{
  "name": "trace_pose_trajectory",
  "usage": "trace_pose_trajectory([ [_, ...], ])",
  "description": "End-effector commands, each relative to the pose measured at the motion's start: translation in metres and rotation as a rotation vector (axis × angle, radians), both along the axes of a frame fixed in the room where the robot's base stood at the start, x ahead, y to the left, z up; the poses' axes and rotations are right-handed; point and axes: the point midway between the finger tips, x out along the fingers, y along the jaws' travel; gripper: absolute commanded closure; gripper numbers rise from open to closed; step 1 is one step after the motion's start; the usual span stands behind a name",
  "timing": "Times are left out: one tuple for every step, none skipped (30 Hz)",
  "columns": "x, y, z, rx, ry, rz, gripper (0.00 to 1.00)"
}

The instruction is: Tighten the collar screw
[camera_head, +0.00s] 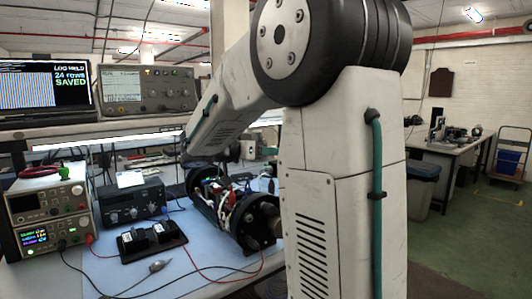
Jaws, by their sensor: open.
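A black cylinder (199,203) lies on the blue bench mat, its side open with wires and electronics showing inside. A dark round collar or end flange (257,220) is at its near right end. I cannot make out a collar screw. My forearm reaches left and down from the large joint, over the far side of the cylinder. My gripper is not visible. My upper arm hides what lies right of the flange.
A black tray with two dark blocks (151,240) and a probe lie on the blue mat (205,275) among red and black leads. Power supplies (50,215) and a dark instrument (133,200) stand left. A laptop (45,90) and oscilloscope (148,88) sit on the shelf. Green floor (470,235) is open at right.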

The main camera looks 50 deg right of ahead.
Motion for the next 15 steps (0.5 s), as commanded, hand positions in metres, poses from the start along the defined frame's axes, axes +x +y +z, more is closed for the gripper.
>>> trace_pose_trajectory([
  [0.002, 0.005, 0.001, 0.000, 0.000, 0.002, 0.53],
  [0.003, 0.008, 0.002, 0.000, 0.000, 0.002, 0.53],
  [0.004, 0.014, 0.003, 0.000, -0.001, 0.004, 0.53],
  [0.006, 0.019, 0.003, 0.000, -0.001, 0.005, 0.53],
  [0.007, 0.024, 0.005, -0.001, -0.001, 0.005, 0.53],
  [0.010, 0.032, 0.006, 0.000, 0.000, 0.007, 0.53],
  [0.011, 0.037, 0.007, 0.000, -0.001, 0.007, 0.53],
  [0.012, 0.042, 0.008, 0.000, -0.001, 0.006, 0.53],
  [0.014, 0.049, 0.009, 0.000, -0.002, 0.008, 0.53],
  [0.015, 0.053, 0.010, 0.000, -0.001, 0.007, 0.53],
  [0.016, 0.057, 0.011, -0.001, -0.001, 0.006, 0.53],
  [0.018, 0.062, 0.011, 0.000, -0.001, 0.006, 0.53],
  [0.018, 0.065, 0.012, 0.000, -0.001, 0.006, 0.53],
  [0.019, 0.067, 0.012, 0.001, -0.001, 0.005, 0.53],
  [0.019, 0.070, 0.013, 0.000, -0.001, 0.005, 0.53],
])
